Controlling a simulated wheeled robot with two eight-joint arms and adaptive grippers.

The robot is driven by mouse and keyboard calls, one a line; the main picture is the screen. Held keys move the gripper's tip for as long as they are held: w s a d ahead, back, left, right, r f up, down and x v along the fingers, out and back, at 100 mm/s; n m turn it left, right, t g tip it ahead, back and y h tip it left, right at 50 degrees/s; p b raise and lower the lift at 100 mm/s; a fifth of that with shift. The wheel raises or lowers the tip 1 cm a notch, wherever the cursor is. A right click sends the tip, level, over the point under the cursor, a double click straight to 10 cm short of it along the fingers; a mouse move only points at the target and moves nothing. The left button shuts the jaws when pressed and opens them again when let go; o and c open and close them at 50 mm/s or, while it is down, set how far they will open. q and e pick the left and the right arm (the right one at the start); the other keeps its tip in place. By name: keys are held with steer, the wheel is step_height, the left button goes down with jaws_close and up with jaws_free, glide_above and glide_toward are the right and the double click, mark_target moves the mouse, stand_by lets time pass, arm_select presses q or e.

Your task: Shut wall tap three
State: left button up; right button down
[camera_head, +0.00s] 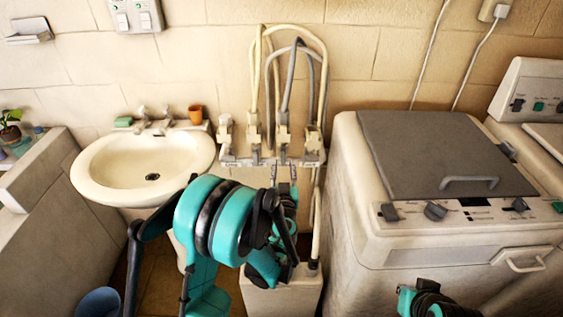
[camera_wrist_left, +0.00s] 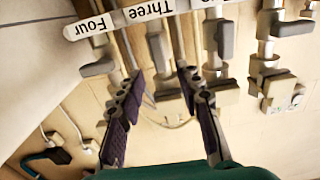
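Wall tap three (camera_head: 283,138) is one of several pale taps in a row on the wall. In the left wrist view its label "Three" (camera_wrist_left: 148,11) is at the top, and its grey handle (camera_wrist_left: 158,52) runs lengthwise just below the label. My left gripper (camera_head: 283,170) is just below and in front of this tap. In the left wrist view my left gripper (camera_wrist_left: 160,76) is open, with one finger on each side of the tap. I see no clear contact with the handle.
Tap four (camera_wrist_left: 97,67) is close by on one side and another tap (camera_wrist_left: 224,40) on the other. Hoses (camera_head: 292,70) loop above the taps. A washbasin (camera_head: 100,165) stands left, and a washing machine (camera_head: 350,200) right. A pale box (camera_head: 285,295) is below the taps.

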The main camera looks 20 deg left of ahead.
mark_target(283, 157)
arm_select(q)
steer(key=shift+b+x, duration=0.45)
steer(key=shift+x, duration=1.9)
jaws_close()
